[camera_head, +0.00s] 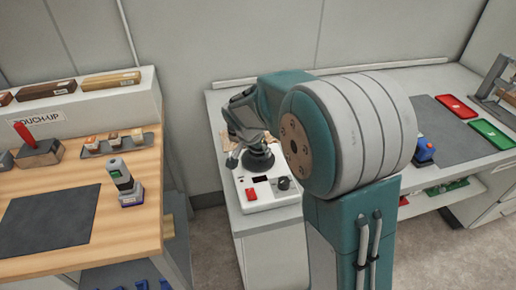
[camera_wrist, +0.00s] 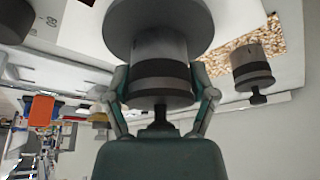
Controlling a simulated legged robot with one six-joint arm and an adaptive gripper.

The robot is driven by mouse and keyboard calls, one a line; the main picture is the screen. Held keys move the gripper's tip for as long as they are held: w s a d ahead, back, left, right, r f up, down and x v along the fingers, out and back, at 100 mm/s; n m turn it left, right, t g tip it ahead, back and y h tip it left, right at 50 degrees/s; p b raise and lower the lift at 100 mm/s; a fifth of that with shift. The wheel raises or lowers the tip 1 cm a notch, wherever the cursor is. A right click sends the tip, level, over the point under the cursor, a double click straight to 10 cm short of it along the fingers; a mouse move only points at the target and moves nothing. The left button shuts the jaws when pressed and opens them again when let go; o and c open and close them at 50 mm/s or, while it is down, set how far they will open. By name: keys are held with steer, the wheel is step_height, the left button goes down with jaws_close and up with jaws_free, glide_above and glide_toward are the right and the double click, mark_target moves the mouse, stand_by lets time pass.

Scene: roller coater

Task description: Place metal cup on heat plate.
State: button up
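The metal cup (camera_wrist: 160,50), a grey cylinder with dark bands and a black handle, is between my gripper's two fingers (camera_wrist: 160,88) in the wrist view. Both fingers press close against its sides, with the handle toward my palm. The heat plate (camera_wrist: 158,8) is the dark disc right against the cup's far end; I cannot tell whether they touch. In the head view, the heat plate (camera_head: 258,163) is a black disc on a white unit, directly under my gripper (camera_head: 252,143). My arm hides most of the cup there.
A second similar cup (camera_wrist: 252,68) stands on a speckled cork mat (camera_wrist: 262,38) beside the white unit. The unit has a red switch (camera_head: 251,192) and a black knob (camera_head: 284,183). A wooden bench (camera_head: 120,230) is at left. Red (camera_head: 457,107) and green (camera_head: 491,134) trays lie at right.

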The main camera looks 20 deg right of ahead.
steer(key=shift+o, duration=0.6)
steer(key=shift+a, duration=0.1)
steer(key=shift+r, duration=0.2)
steer(key=v, duration=1.1)
steer(key=s+d+r+n+t+y, duration=0.1)
steer(key=s+n, duration=0.3)
steer(key=s, duration=0.8)
steer(key=s+d+n+t+y, duration=0.1)
steer(key=s+n, duration=0.4)
steer(key=s, duration=0.7)
steer(key=shift+s+d+r+y, duration=0.35)
steer(key=shift+d+r+y, duration=0.05)
steer(key=shift+d+y, duration=0.2)
